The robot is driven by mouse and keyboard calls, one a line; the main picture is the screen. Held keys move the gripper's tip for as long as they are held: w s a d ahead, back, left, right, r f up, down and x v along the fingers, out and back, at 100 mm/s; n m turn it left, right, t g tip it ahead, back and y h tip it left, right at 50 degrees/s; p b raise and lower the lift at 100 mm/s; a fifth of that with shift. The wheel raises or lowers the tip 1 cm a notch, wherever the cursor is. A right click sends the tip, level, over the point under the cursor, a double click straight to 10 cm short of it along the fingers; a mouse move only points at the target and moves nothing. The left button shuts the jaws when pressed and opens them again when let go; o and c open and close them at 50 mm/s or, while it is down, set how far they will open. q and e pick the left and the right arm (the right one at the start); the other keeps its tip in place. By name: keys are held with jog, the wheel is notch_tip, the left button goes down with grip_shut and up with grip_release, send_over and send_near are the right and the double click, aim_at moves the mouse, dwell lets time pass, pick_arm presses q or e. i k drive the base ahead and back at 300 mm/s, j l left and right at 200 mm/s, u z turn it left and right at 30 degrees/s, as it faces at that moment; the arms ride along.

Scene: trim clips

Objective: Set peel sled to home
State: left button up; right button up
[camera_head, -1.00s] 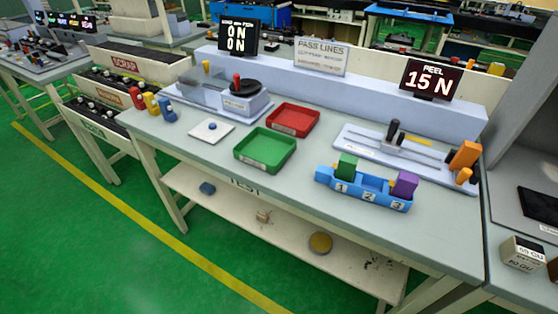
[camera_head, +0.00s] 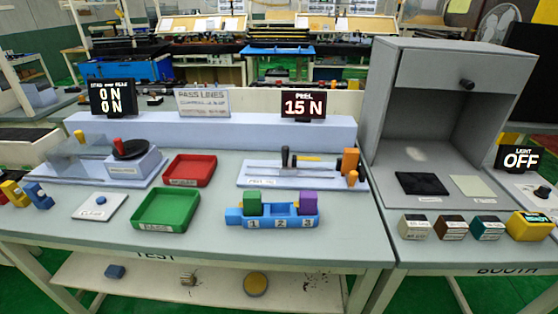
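The peel sled station is a pale plate (camera_head: 258,181) at the right of the test bench, with a rail along it. An upright black handle (camera_head: 285,157) stands near the middle of the rail. A larger orange block (camera_head: 350,161) and a small orange knob (camera_head: 352,178) are at the right end. The peel display (camera_head: 303,105) behind reads 15 N. The home position is not marked legibly. Neither of my grippers is in view.
A blue numbered rack (camera_head: 283,219) holding green and purple blocks stands in front of the plate. A green tray (camera_head: 166,210) and red tray (camera_head: 188,170) lie to the left. A grey booth (camera_head: 445,100) stands on the right. Bench space is bare near the front edge.

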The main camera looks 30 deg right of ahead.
aim_at(287, 167)
jog(key=k+j+z, duration=0.1)
jog(key=z, duration=0.3)
jog(key=k+z, duration=0.3)
jog(key=z, duration=0.15)
